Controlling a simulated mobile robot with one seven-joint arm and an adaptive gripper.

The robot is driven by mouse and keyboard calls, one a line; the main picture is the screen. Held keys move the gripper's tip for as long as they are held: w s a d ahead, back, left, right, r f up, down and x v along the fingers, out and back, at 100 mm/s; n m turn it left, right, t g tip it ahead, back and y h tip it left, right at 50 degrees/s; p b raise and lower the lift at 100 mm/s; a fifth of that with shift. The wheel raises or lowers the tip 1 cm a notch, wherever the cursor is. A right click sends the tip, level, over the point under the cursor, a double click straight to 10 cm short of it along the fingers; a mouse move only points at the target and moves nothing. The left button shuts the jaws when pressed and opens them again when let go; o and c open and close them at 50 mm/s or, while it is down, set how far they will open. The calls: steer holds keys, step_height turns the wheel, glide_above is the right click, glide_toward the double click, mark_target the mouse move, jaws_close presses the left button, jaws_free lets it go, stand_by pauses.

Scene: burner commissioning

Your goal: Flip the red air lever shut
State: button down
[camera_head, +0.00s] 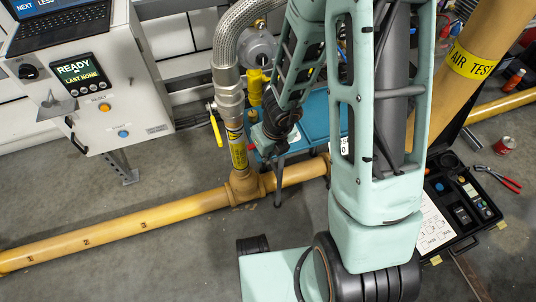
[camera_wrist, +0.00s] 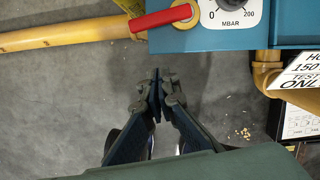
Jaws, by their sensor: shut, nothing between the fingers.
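The red air lever (camera_wrist: 160,19) shows at the top of the wrist view. It lies nearly level, its free end to the left, and its right end meets a brass-coloured fitting (camera_wrist: 186,12) on the blue box (camera_wrist: 225,39). My gripper (camera_wrist: 157,80) is shut and empty. In the wrist view its fingertips appear below the lever, apart from it, with grey floor behind them.
A gauge (camera_wrist: 232,10) marked MBAR sits right of the lever. In the head view a yellow-handled valve (camera_head: 216,130) and a braided hose (camera_head: 232,40) stand left of the box. A yellow pipe (camera_head: 130,222) crosses the floor. An open black case (camera_head: 462,205) lies at right.

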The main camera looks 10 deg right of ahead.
steer(key=shift+w+a+f+p, duration=0.3)
steer(key=shift+w+f+p, duration=0.05)
steer(key=shift+w, duration=0.35)
steer(key=shift+w+a+f+p, duration=0.25)
steer(key=shift+w+f+p, duration=0.15)
steer(key=shift+w, duration=0.3)
steer(key=shift+w+a+f+p, duration=0.3)
steer(key=shift+w+f+p, duration=0.05)
steer(key=shift+w, duration=0.35)
